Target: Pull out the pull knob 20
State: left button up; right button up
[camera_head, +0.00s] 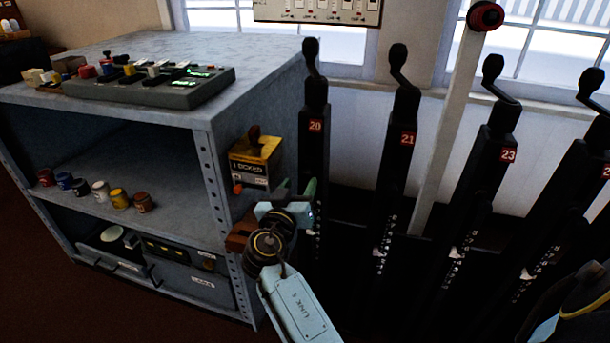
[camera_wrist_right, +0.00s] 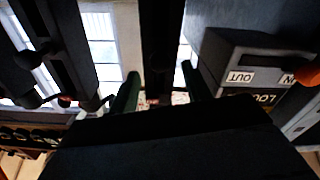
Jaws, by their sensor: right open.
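Lever 20 is a tall black post with a red number plate (camera_head: 316,126) and a curved black handle (camera_head: 311,52). Left of it, a yellow-topped box (camera_head: 252,165) on the cabinet's side has a dark upright knob (camera_head: 254,134) and a small orange knob (camera_head: 237,188). I cannot tell which knob is numbered 20. My right gripper (camera_head: 297,188) is open, below and right of the box, in front of the lever's lower post. In the right wrist view its green fingers (camera_wrist_right: 160,88) stand apart with a black post between them; an orange knob shows at the right (camera_wrist_right: 307,75).
A grey cabinet (camera_head: 262,90) stands close on the left, with a switch panel (camera_head: 150,86) on top and several small jars on its shelf. Lever 21 (camera_head: 407,139), a white lever with a red top (camera_head: 460,90) and lever 23 (camera_head: 508,155) stand to the right.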

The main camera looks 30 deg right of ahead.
aim_at(303, 177)
jog(key=x, duration=0.5)
jog(key=shift+w+d, duration=0.25)
grip_shut()
